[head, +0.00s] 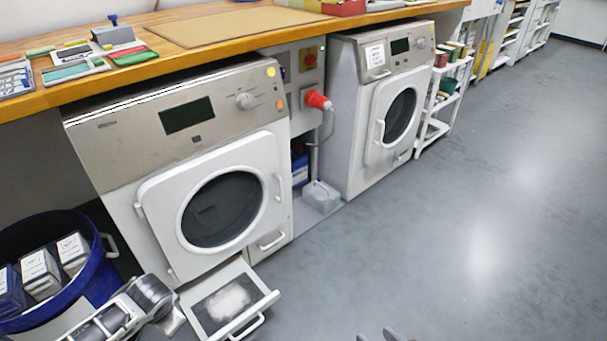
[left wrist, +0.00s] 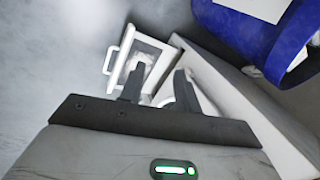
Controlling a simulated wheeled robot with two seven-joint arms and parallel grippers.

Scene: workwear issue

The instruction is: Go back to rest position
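My left arm comes in at the bottom left of the head view, in front of the near machine. Its gripper (left wrist: 160,82) shows in the left wrist view with two dark fingers apart and nothing between them. Beyond those fingers is the pulled-out white drawer (left wrist: 111,62) with a pale fluffy lump in it. In the head view this open drawer (head: 262,311) sticks out low from the near white machine (head: 115,205). My right gripper (head: 380,336) shows only as two grey fingertips, apart, at the bottom edge over the floor. The rest of it is cut off.
A blue tub (head: 95,285) with several boxes stands at the lower left, close to my left arm. A second machine (head: 345,110) and white shelves (head: 440,120) stand farther back under the wooden worktop (head: 235,47). The grey floor (head: 480,230) at right is clear.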

